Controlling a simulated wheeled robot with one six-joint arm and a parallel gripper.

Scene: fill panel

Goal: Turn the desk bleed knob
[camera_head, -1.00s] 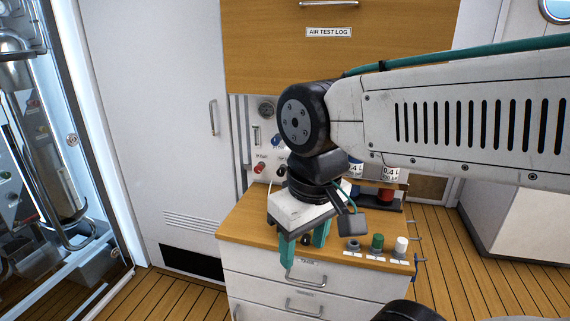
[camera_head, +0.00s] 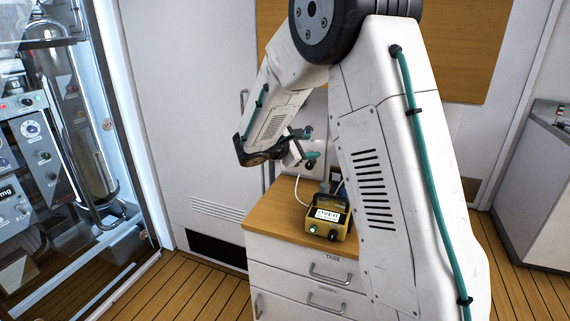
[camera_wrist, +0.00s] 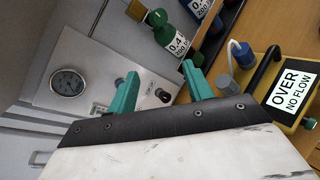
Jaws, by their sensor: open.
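A pale wall panel (camera_wrist: 70,58) behind the desk carries a round gauge (camera_wrist: 67,82) and a dark knob (camera_wrist: 163,96). I cannot read a bleed label on it, so I cannot tell if this is the bleed knob. My gripper (camera_head: 311,143) is open and empty, with teal fingers, above the back of the desk (camera_head: 272,217) and facing the panel. In the wrist view, the dark knob shows between the two fingers, nearer the right one; contact is not visible. In the head view, my arm hides most of the panel and the desk's right part.
A yellow box (camera_head: 327,217) marked "OVER NO FLOW" stands on the desk below my gripper, with a hose and a handle. Labelled bottles (camera_wrist: 178,38) stand beside the panel. A glass-fronted cabinet (camera_head: 75,130) is at left. Bare floor (camera_head: 190,290) lies in front.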

